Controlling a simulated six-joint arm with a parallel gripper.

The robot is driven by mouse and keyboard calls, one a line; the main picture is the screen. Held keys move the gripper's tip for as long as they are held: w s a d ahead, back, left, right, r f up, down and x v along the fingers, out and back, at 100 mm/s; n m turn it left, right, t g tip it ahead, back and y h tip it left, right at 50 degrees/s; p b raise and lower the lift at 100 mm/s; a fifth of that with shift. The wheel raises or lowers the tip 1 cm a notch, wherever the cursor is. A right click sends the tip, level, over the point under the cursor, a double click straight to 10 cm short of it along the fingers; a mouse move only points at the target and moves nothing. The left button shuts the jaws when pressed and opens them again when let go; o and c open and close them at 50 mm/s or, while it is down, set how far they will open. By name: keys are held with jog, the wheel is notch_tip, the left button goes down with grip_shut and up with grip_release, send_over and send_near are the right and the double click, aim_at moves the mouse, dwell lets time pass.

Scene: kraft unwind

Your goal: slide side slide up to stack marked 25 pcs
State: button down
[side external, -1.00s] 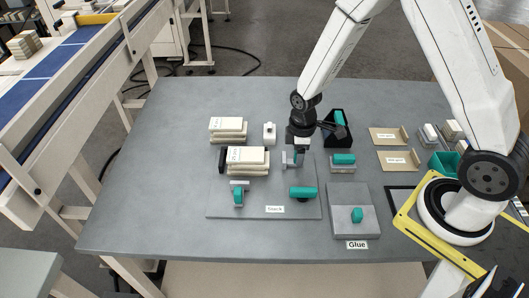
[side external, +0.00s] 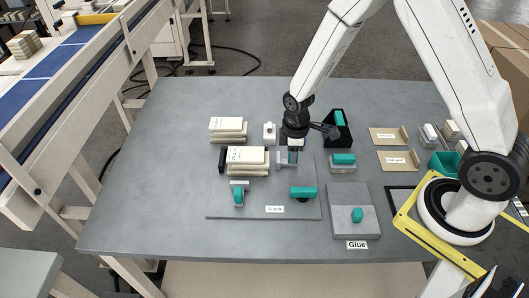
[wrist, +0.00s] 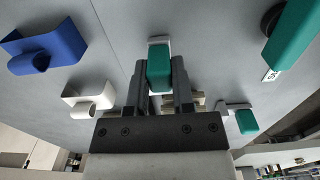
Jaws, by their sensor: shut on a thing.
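My gripper (side external: 292,152) is shut on the teal handle of the side slide (side external: 282,159), a pale grey piece low over the grey base plate. The wrist view shows the teal handle of the side slide (wrist: 159,68) between the fingers of my gripper (wrist: 157,88). The front stack (side external: 247,161) of cream sheets, with a printed label on top, lies just left of the slide. A narrow gap seems to show between them. Its label is too small to read surely. A similar labelled stack (side external: 228,128) lies behind it.
A teal-handled clamp (side external: 238,193) stands in front of the stack, and a teal handle (side external: 303,192) lies to its right. A white block (side external: 269,133) stands behind. A black holder (side external: 338,128) and the glue plate (side external: 348,220) are on the right. The table's left side is clear.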

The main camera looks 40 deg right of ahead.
jog(key=w+a, duration=0.3)
jog(key=shift+w+a, duration=0.25)
jog(key=shift+c, duration=2.4)
grip_release()
jog(key=shift+r, duration=0.1)
notch_tip(320, 180, up, 8)
